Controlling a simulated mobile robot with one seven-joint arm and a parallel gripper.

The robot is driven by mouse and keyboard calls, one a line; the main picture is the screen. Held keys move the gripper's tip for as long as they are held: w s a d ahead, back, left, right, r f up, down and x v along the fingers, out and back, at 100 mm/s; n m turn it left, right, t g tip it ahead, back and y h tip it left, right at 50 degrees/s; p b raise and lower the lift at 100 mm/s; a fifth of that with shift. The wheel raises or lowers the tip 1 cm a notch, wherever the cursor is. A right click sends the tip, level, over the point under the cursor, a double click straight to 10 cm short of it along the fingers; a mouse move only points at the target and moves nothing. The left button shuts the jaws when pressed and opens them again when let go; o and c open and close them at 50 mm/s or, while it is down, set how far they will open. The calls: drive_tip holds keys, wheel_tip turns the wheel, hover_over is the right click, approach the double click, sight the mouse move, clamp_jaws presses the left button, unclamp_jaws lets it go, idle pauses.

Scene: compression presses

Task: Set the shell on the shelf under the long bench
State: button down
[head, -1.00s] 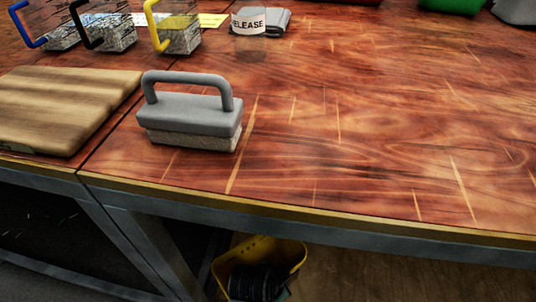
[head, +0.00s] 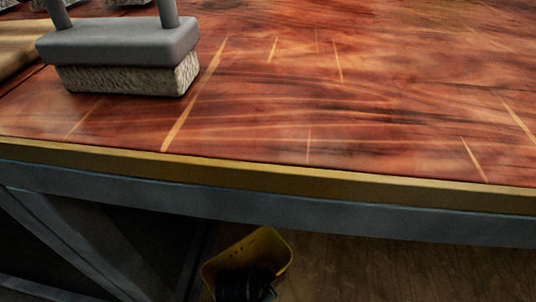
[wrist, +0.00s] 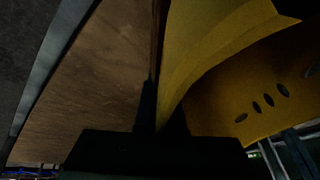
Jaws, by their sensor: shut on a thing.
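The shell is a yellow, open, bin-like piece (head: 277,245) with a row of small holes, seen below the long bench's front edge in the head view. It also fills the upper right of the wrist view (wrist: 215,50). My gripper (wrist: 160,115) is dark and shut on the shell's wall. In the head view my gripper's dark body covers part of the shell's inside. The long bench (head: 350,120) has a reddish wooden top. The brown wooden shelf (head: 400,272) lies beneath it and also shows in the wrist view (wrist: 85,85). I cannot tell whether the shell touches the shelf.
A grey-handled brush block (head: 120,55) stands on the bench top at the left. A grey metal rail (head: 300,205) runs along the bench front, with a slanted leg brace (head: 85,245) at the left. The visible shelf right of the shell is clear.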

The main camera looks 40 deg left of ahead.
drive_tip(key=shift+f+b, duration=0.4)
drive_tip(key=shift+f, duration=0.6)
drive_tip(key=shift+f, duration=0.15)
drive_tip(key=c, duration=1)
unclamp_jaws()
drive_tip(key=p+v, duration=0.8)
drive_tip(key=v, duration=0.4)
drive_tip(key=shift+w, duration=0.1)
